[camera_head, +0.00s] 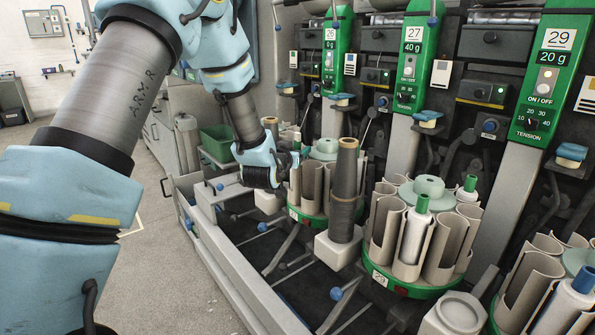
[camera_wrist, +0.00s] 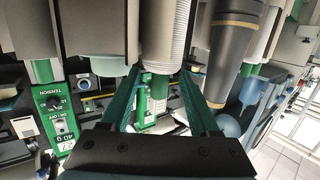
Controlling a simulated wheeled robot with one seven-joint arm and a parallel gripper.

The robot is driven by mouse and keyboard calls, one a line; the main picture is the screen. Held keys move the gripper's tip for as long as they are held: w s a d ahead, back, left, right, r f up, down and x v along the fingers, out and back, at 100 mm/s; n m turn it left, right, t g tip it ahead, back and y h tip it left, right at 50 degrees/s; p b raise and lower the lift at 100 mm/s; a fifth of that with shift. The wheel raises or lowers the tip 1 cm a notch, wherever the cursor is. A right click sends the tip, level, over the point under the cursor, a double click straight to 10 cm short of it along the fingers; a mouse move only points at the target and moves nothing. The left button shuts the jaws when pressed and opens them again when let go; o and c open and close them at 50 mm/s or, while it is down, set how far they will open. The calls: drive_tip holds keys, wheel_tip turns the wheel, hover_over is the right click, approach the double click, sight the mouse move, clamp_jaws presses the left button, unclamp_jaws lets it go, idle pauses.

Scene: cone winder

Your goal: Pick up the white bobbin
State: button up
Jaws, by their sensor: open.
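In the wrist view a white ribbed bobbin (camera_wrist: 168,38) with a green end stands in a beige holder, in line with the gap between my fingers. My gripper (camera_wrist: 160,88) is open, its two green fingers either side of the bobbin's green end; I cannot tell whether they touch it. In the head view my gripper (camera_head: 292,158) is beside the far carousel, and the bobbin there is mostly hidden. Another white bobbin with a green tip (camera_head: 414,235) stands upright in the nearer green-based carousel (camera_head: 410,287), with a further one (camera_head: 467,188) behind it.
Winder panels (camera_head: 410,60) rise behind. A green bin (camera_head: 217,142) lies left; open floor is at front left.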

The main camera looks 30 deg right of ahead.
drive_tip(key=shift+x, duration=0.75)
drive_tip(key=shift+c, duration=0.4)
drive_tip(key=shift+f, duration=0.1)
clamp_jaws()
